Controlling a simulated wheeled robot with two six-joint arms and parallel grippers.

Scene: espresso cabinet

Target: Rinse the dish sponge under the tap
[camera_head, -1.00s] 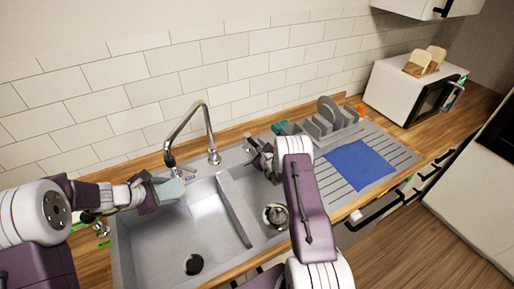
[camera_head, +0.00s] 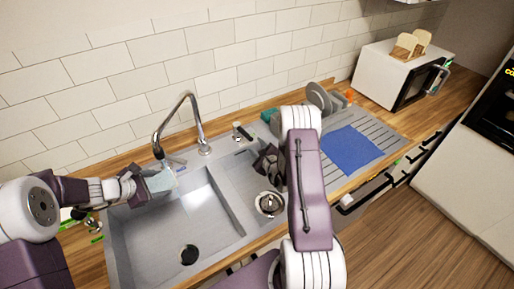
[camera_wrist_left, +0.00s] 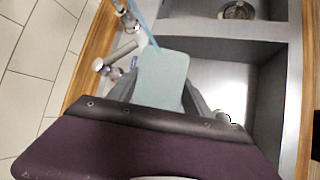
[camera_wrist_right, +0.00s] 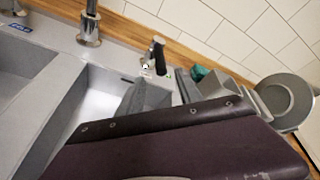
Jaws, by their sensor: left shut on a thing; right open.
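The pale blue-green dish sponge (camera_head: 160,181) is held over the left edge of the large sink basin (camera_head: 205,222). My left gripper (camera_head: 146,184) is shut on it; the sponge also shows in the left wrist view (camera_wrist_left: 161,78). The chrome tap (camera_head: 190,108) arches above it. A thin blue stream (camera_wrist_left: 145,27) reaches the sponge's far end in the left wrist view. A black-handled tap lever (camera_wrist_right: 157,52) stands behind the small basin. My right gripper (camera_head: 267,160) is open and empty over the small basin, apart from the lever. Its far finger is partly hidden.
A blue cloth (camera_head: 352,149) lies on the ridged drainer at right. The tiled wall closes off the back.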

